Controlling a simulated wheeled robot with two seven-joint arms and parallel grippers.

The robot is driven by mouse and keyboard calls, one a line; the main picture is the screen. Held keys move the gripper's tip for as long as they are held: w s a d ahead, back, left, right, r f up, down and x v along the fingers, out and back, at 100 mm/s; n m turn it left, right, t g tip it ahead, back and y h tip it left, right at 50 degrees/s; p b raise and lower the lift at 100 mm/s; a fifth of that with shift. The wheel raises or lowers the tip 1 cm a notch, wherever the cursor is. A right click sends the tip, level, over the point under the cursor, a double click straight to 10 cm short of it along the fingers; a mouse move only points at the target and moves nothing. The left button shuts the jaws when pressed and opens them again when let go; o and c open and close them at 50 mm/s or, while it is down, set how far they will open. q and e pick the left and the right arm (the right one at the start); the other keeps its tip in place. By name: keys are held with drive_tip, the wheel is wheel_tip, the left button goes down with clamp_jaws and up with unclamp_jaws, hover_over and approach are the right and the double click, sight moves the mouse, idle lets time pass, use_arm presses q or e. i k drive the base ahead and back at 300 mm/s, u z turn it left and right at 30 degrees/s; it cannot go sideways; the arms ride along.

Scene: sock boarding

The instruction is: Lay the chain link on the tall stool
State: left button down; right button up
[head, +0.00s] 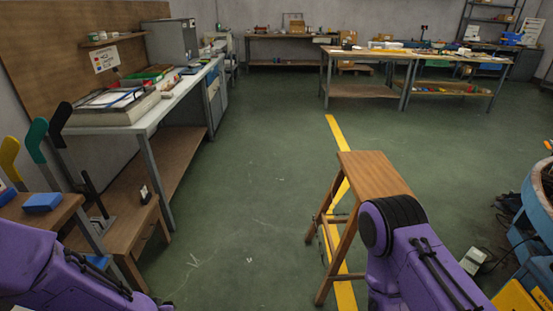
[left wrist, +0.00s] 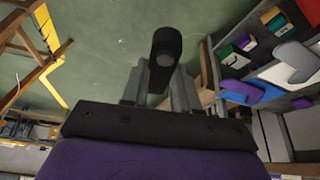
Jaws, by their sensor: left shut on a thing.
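The chain link (left wrist: 166,35) is a dark, rounded piece in the left wrist view, held at the fingers of my left gripper (left wrist: 160,88). The gripper is shut on it, and its far end stands out beyond the fingertips. The tall stool (head: 372,174) has a flat wooden top and splayed legs, right of centre in the head view. Its visible top is bare, with my right arm covering its near right corner. Wooden legs, likely the stool's, show at the upper left of the left wrist view (left wrist: 32,76). My right gripper is out of view.
A white workbench (head: 165,108) runs along the left wall. Foot-shaped boards, one green (head: 36,140), and a blue block (head: 42,202) stand near left. A yellow line (head: 335,132) passes the stool. A blue round machine (head: 537,195) is at right. Open green floor lies between.

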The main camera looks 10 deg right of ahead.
sight(377, 178)
drive_tip(key=i, duration=1.35)
drive_tip(key=z, duration=2.05)
